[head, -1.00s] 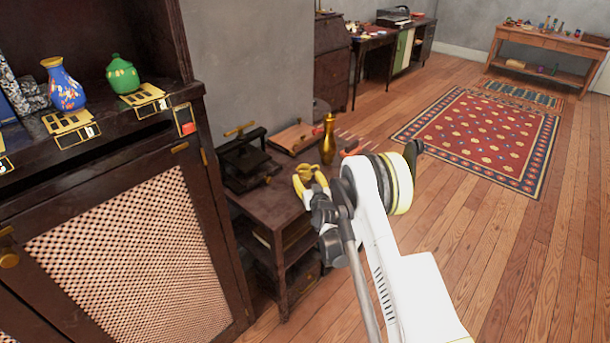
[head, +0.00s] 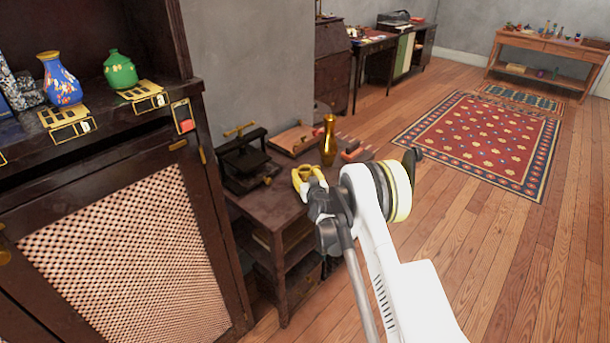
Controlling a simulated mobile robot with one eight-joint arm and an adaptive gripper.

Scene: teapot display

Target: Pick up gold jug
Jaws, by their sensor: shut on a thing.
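My gripper (head: 308,174), with yellow fingers, is over the near part of the dark side table. It is shut on a small gold thing, which looks like the gold jug (head: 307,170); the fingers and wrist hide most of it, and its shape is hard to tell. I cannot tell if it touches the tabletop. A taller, slim gold vessel (head: 329,141) stands upright on the table just behind my gripper, apart from it.
The dark side table (head: 262,208) also bears a black press (head: 243,160), a wooden board (head: 293,139) and reddish blocks (head: 355,150). A dark cabinet (head: 40,185) with a blue vase (head: 60,80) and green pot (head: 119,70) stands at left. Open floor lies right.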

